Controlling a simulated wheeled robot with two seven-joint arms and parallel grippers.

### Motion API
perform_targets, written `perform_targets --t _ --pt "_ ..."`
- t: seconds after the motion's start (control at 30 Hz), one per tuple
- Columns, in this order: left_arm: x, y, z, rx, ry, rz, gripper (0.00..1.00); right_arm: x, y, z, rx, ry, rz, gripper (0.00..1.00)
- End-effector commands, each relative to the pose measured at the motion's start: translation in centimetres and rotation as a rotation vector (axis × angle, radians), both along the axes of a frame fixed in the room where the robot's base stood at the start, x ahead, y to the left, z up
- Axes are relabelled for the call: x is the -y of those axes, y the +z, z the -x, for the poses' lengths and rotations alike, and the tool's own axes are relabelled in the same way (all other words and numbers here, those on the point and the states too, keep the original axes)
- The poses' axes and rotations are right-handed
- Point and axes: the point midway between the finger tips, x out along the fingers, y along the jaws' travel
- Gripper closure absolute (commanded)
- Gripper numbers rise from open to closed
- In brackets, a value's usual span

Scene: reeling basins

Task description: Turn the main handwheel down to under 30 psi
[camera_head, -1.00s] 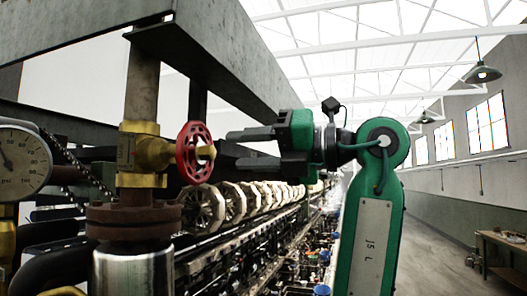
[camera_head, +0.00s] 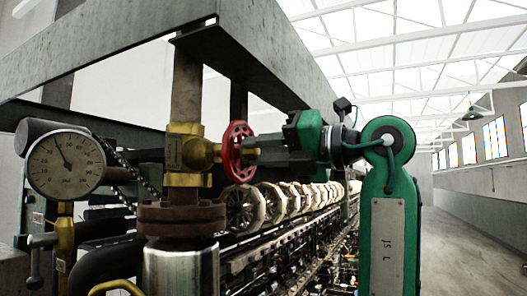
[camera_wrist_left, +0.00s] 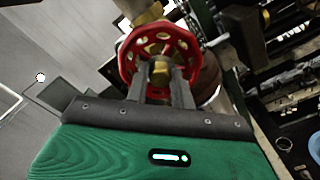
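The main handwheel (camera_head: 238,152) is red with round holes and sits on a brass valve (camera_head: 187,152) on a vertical pipe. It also shows in the left wrist view (camera_wrist_left: 190,50), with its brass hub near the fingertips. My left gripper (camera_head: 262,150) is at the wheel's right face. Its two fingers, seen in the wrist view (camera_wrist_left: 168,80), lie on either side of the hub and look closed on it; the exact contact is partly hidden. The round pressure gauge (camera_head: 66,176) is at the left, its needle pointing up and slightly left, around 40 psi. My right gripper is out of view.
A grey steel beam (camera_head: 262,50) runs above the valve. A rusty flange (camera_head: 180,218) and a shiny cylinder (camera_head: 182,268) are below it. A row of pale reels (camera_head: 245,208) recedes behind the wheel. The aisle (camera_head: 465,250) at the right is clear.

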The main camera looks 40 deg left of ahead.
Motion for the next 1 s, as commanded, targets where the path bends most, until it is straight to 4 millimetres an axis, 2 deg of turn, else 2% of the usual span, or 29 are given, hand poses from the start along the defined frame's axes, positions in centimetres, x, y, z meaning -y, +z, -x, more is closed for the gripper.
perform_targets --t 0.17,1.0 --pt "0.0 -0.1 0.0 -0.096 0.0 0.032 0.98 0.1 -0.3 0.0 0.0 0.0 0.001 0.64" --pt "0.0 -0.1 0.0 -1.021 -0.001 0.326 0.98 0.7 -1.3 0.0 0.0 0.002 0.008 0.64"
